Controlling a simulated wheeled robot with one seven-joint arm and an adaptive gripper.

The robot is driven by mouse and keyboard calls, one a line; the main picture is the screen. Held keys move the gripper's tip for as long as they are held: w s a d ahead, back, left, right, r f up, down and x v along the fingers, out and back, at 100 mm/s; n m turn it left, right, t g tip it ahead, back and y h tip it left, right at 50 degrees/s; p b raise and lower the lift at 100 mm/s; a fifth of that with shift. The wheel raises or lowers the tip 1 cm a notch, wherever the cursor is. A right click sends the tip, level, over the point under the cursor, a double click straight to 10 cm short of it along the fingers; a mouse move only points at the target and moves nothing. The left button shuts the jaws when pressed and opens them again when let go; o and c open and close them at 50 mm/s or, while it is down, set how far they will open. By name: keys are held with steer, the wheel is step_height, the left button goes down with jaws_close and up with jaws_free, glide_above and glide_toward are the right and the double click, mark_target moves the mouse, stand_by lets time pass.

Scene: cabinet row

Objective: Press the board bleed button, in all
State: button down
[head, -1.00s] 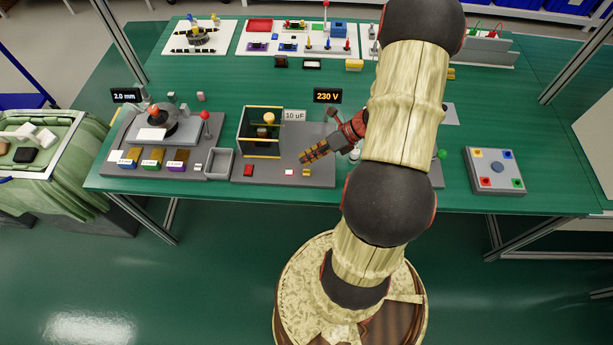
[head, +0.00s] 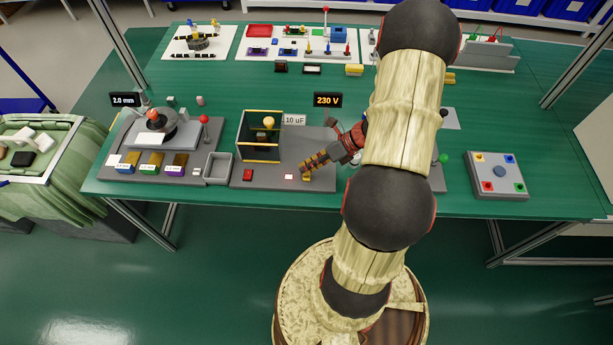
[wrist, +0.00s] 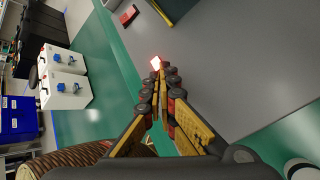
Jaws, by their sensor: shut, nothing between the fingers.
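The grey board (head: 316,150) on the bench carries a dark, yellow-edged open box (head: 244,140). Along its front edge are a red block (head: 247,174), a small white, red-rimmed button (head: 289,177) and a small orange piece (head: 306,178). No label tells me which is the bleed button. My gripper (head: 304,167) is shut and empty, low over the front of the board. In the wrist view its closed fingertips (wrist: 161,76) point at the bright white button (wrist: 156,62) and partly overlap it; I cannot tell whether they touch. The red block (wrist: 129,15) lies beyond it.
A grey tray (head: 217,167) and another station are on the left. A panel with coloured buttons (head: 497,175) is on the right, with bare green bench around it.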

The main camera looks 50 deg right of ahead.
steer(key=shift+f, duration=0.2)
stand_by(0.6)
steer(key=shift+f, duration=0.25)
steer(key=shift+f, duration=0.45)
stand_by(0.8)
steer(key=shift+r, duration=0.1)
steer(key=shift+r+p, duration=0.8)
steer(key=shift+p, duration=0.1)
step_height(320, 180, up, 5)
steer(key=p, duration=0.5)
steer(key=shift+r, duration=0.1)
stand_by(0.8)
